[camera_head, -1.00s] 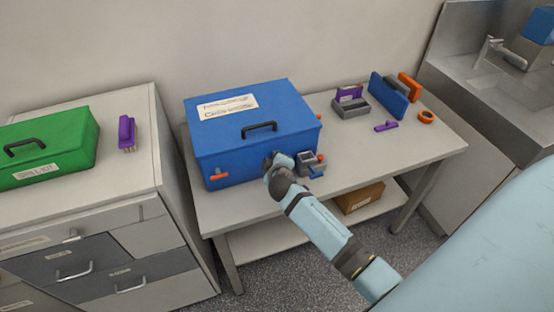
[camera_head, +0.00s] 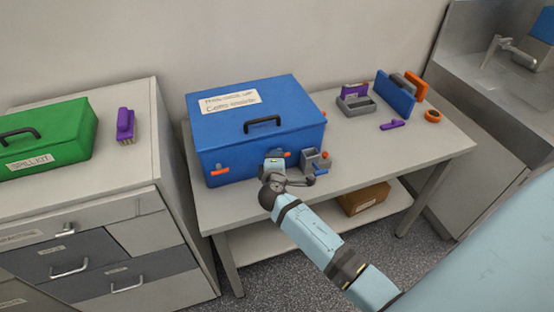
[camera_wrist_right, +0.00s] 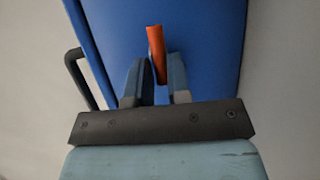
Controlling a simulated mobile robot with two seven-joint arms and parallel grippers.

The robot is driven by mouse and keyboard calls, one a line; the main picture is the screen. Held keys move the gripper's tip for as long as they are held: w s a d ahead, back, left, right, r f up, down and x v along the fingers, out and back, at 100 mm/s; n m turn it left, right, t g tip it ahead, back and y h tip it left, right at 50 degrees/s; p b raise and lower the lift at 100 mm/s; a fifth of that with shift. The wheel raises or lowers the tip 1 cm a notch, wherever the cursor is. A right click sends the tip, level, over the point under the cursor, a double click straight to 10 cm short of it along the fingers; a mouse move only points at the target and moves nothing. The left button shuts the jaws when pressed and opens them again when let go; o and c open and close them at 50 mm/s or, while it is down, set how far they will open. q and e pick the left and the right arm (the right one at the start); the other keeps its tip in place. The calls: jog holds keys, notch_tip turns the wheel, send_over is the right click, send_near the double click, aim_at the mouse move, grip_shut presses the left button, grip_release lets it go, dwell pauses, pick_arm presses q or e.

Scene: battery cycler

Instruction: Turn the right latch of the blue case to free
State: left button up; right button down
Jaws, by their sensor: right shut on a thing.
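The blue case (camera_head: 250,138) stands closed on the bench, with a black handle on its lid. Its right latch, a small orange bar (camera_head: 287,154), is on the front face, partly hidden by my right gripper (camera_head: 275,162). In the right wrist view the orange latch (camera_wrist_right: 157,52) stands out between the two fingers of the right gripper (camera_wrist_right: 153,72), which is shut on it. The left latch (camera_head: 218,172) is a free orange bar at the left of the front face. My left gripper is not in view.
A green case (camera_head: 50,140) is on the left cabinet.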

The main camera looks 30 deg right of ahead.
jog(key=shift+s+a+f, duration=0.1)
jog(key=shift+f, duration=0.25)
jog(key=c, duration=1.1)
grip_release()
jog(key=shift+c, duration=0.2)
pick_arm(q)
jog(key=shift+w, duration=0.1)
pick_arm(e)
jog(key=shift+r, duration=0.1)
jog(key=shift+r, duration=0.1)
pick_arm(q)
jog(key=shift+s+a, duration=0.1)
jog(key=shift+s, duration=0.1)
